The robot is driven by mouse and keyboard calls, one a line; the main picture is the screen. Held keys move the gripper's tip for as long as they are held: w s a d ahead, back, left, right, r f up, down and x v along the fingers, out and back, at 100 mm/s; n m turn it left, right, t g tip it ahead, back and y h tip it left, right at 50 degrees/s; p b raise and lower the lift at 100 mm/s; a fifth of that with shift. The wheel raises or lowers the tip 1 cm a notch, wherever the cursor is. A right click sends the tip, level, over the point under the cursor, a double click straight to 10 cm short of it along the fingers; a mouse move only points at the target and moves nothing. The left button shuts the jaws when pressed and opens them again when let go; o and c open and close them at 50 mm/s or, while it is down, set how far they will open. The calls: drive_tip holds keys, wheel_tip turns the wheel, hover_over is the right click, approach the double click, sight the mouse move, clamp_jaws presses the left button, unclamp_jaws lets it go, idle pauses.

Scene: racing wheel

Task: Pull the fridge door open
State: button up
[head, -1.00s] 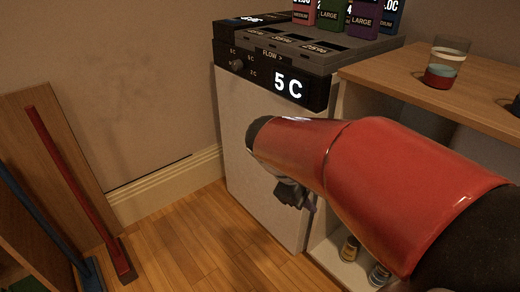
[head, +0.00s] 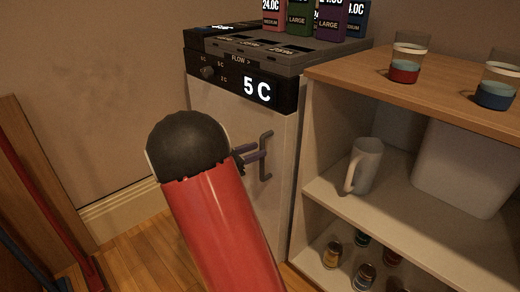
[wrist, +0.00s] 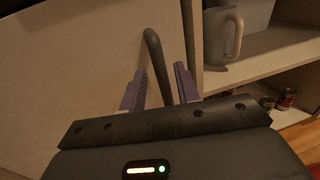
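The fridge (head: 235,105) is a white cabinet with a black top panel showing "5 C"; its white door looks shut. A dark vertical bar handle (head: 266,157) is on the right part of the door; in the wrist view the handle (wrist: 154,60) stands up from between the finger lines. My gripper (head: 248,154) is at the handle, its purple fingers pointing at it. In the wrist view my gripper (wrist: 160,85) is open, with one finger on each side of the handle and gaps showing. My red arm hides the lower left of the door.
An open shelf unit (head: 415,85) stands right beside the fridge, with a mug (head: 364,166), a white bin (head: 465,168) and small jars. Cups stand on its top. Boxes stand on the fridge top. Wood floor is free at front left.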

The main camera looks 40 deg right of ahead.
drive_tip(key=shift+s+d, duration=0.2)
drive_tip(key=shift+d, duration=1.4)
drive_tip(key=shift+c, duration=0.4)
clamp_jaws()
